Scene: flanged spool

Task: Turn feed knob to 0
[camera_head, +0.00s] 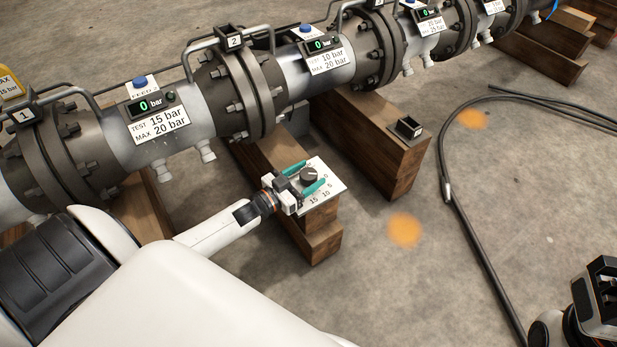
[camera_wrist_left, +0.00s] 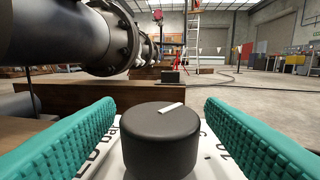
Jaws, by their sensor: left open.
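The feed knob (camera_head: 309,175) is a dark round knob on a white dial plate (camera_head: 335,184) marked 0, 5, 10 and 15, set on the end of a wooden beam. In the left wrist view the knob (camera_wrist_left: 160,145) shows a white pointer line on its top, slanting toward the upper right. I cannot tell which number it points at. My left gripper (camera_head: 303,179) is open, with one teal finger on each side of the knob. In the left wrist view a gap shows between the knob and each finger. Part of my right gripper (camera_head: 597,292) shows at the lower right edge.
A flanged pipe (camera_head: 205,105) runs behind the knob on wooden beams. Its green displays (camera_head: 151,103) read 0 bar. A small dark square socket (camera_head: 408,127) sits on the neighbouring beam. A black hose (camera_head: 462,215) lies on the floor at right.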

